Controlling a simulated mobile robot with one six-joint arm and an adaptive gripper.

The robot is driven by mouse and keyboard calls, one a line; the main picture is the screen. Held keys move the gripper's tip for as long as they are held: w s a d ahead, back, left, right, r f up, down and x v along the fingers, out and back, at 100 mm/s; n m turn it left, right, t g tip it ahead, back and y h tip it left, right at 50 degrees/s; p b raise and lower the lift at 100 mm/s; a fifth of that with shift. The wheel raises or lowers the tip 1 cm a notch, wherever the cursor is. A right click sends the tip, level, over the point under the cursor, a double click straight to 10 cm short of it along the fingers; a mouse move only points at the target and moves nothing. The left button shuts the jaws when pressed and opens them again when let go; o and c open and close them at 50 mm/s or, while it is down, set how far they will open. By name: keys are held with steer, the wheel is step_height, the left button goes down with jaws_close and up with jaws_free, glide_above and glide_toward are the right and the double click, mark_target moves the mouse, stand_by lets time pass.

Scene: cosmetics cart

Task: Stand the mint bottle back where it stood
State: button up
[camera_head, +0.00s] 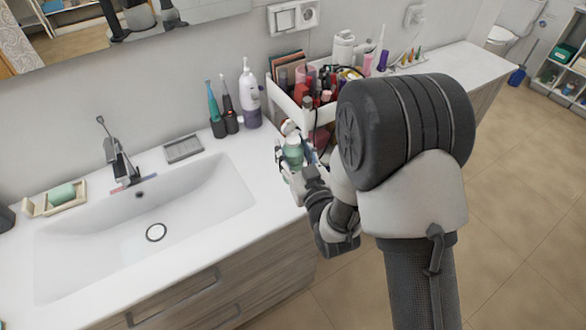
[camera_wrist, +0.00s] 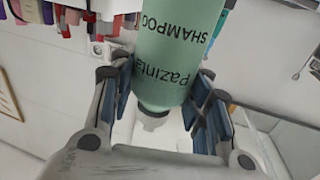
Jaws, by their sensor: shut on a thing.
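The mint bottle (camera_wrist: 176,50) is a pale green shampoo bottle with dark lettering and a whitish cap. In the wrist view it sits between the two blue-padded fingers of my gripper (camera_wrist: 160,105), which is shut on it. In the head view the bottle (camera_head: 293,152) shows small at the counter's front right, just in front of the white cosmetics cart (camera_head: 290,112). My gripper (camera_head: 293,170) reaches it from the front. The arm hides part of this area. I cannot tell whether the bottle's base touches the counter.
The cart is full of cosmetics, close behind the bottle. A white and purple bottle (camera_head: 250,95) and electric toothbrushes (camera_head: 222,115) stand to its left. The sink (camera_head: 150,225) with its faucet (camera_head: 118,155) lies further left. A soap tray (camera_head: 183,149) sits behind the sink.

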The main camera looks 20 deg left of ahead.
mark_target(293, 165)
steer(key=shift+f+b, duration=0.65)
steer(key=shift+f, duration=2.05)
steer(key=shift+d, duration=0.1)
steer(key=shift+f, duration=0.1)
steer(key=o, duration=1.1)
steer(key=shift+s+d, duration=0.1)
steer(key=shift+s, duration=0.05)
steer(key=shift+p+v, duration=1.7)
steer(key=shift+v, duration=4.1)
